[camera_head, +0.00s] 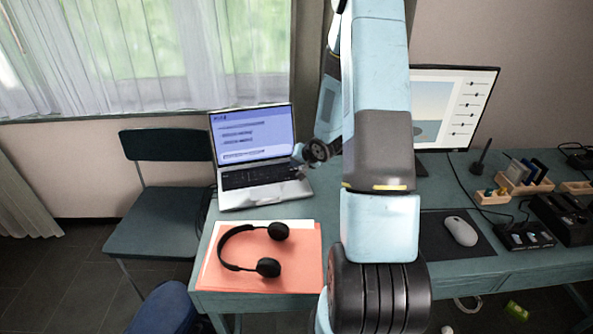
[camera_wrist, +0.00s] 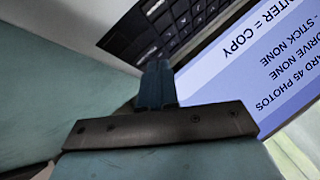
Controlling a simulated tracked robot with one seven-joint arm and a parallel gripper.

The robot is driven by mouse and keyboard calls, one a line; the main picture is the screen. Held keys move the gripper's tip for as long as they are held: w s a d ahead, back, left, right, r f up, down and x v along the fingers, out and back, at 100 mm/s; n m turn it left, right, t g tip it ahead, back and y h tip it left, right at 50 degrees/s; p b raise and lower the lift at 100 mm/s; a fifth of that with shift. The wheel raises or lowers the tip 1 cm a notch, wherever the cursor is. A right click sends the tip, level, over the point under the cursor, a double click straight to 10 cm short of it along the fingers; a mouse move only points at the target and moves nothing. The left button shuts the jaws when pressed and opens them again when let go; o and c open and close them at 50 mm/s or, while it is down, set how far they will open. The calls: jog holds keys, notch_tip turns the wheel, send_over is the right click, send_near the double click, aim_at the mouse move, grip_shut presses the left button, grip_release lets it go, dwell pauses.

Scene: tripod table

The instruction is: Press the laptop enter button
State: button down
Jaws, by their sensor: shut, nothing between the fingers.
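The open laptop (camera_head: 252,150) stands on the left part of the table, its screen lit blue with lines of text. Its black keyboard (camera_head: 262,175) faces the front. In the wrist view the keyboard (camera_wrist: 165,25) is at the top and the screen (camera_wrist: 255,55) at the right, showing "ENTER = COPY" upside down. My gripper (camera_wrist: 156,72) is shut and empty, its fingertips near the keyboard's edge in that view. I cannot tell whether they touch a key. The enter key cannot be picked out.
Black headphones (camera_head: 254,250) lie on an orange folder (camera_head: 305,270) in front of the laptop. A monitor (camera_head: 455,108), a mouse (camera_head: 460,231) on a dark mat and a wooden organizer (camera_head: 524,180) are to the right. A green chair (camera_head: 165,215) stands at the left.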

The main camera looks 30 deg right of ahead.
aim_at(295, 170)
jog(key=shift+w+f, duration=0.1)
jog(key=shift+f, duration=0.4)
dwell(0.7)
jog(key=shift+r, duration=0.75)
jog(key=shift+r, duration=2.5)
jog(key=shift+r, duration=0.1)
